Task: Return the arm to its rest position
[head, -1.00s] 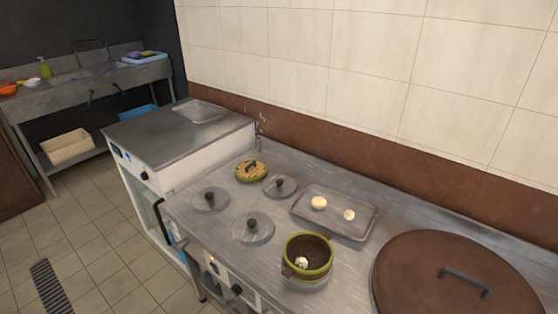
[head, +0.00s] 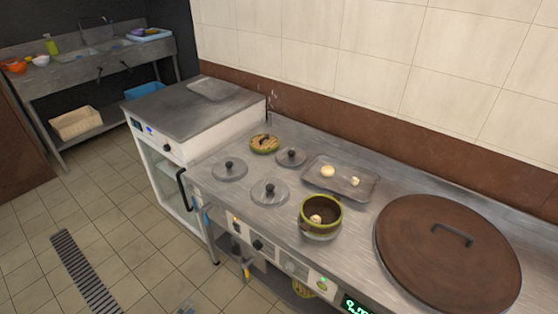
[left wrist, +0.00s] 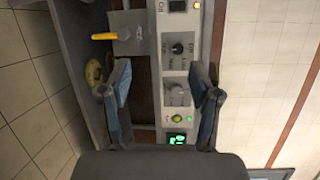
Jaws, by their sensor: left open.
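My left gripper (left wrist: 160,94) is open in the left wrist view, with its two dark fingers apart and nothing between them. Behind the fingers is the stove's front panel (left wrist: 177,80) with knobs and a green display. My left gripper cannot be made out clearly in the head view. My right gripper is not in view. In the head view, a green-rimmed brown pot (head: 322,213) holds a pale round piece (head: 316,219). A grey tray (head: 352,193) beyond it holds two pale pieces (head: 327,172).
A large brown lid (head: 448,262) covers the stove's right part. Several small glass lids (head: 230,169) and a patterned green lid (head: 264,143) lie on the left of the top. A yellow-handled valve (left wrist: 104,36) sticks out at the front. Open tiled floor (head: 120,215) lies left.

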